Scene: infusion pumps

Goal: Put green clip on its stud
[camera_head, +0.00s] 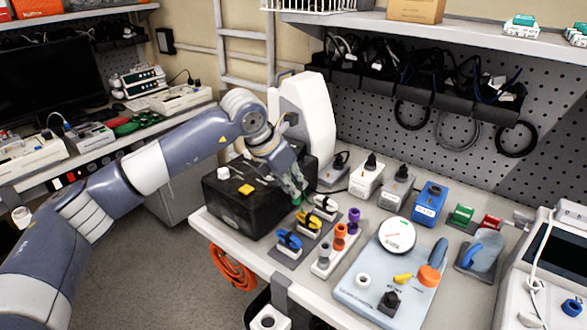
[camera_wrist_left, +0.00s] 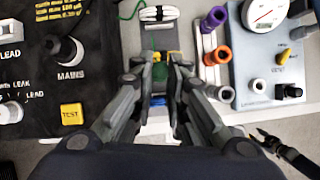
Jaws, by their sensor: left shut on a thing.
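My left gripper (camera_head: 295,192) is shut on the green clip (camera_head: 296,200), just beside the dark clip board (camera_head: 284,254). The green clip (camera_wrist_left: 160,72) also shows between the fingertips (camera_wrist_left: 160,70) in the wrist view. In the head view the board carries a white clip (camera_head: 325,204), a yellow clip (camera_head: 308,222) and a blue clip (camera_head: 289,240). In the wrist view the white clip (camera_wrist_left: 158,14) is above the gripper and part of the blue clip (camera_wrist_left: 158,101) shows below. The green clip's stud cannot be made out. My right gripper is not in view.
A black case (camera_head: 235,208) stands close on the left. A white holder with orange and purple pegs (camera_head: 339,238) stands to the right. Beyond it lies a grey-blue gauge panel (camera_head: 365,262). White and blue plug boxes (camera_head: 430,203) line the back.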

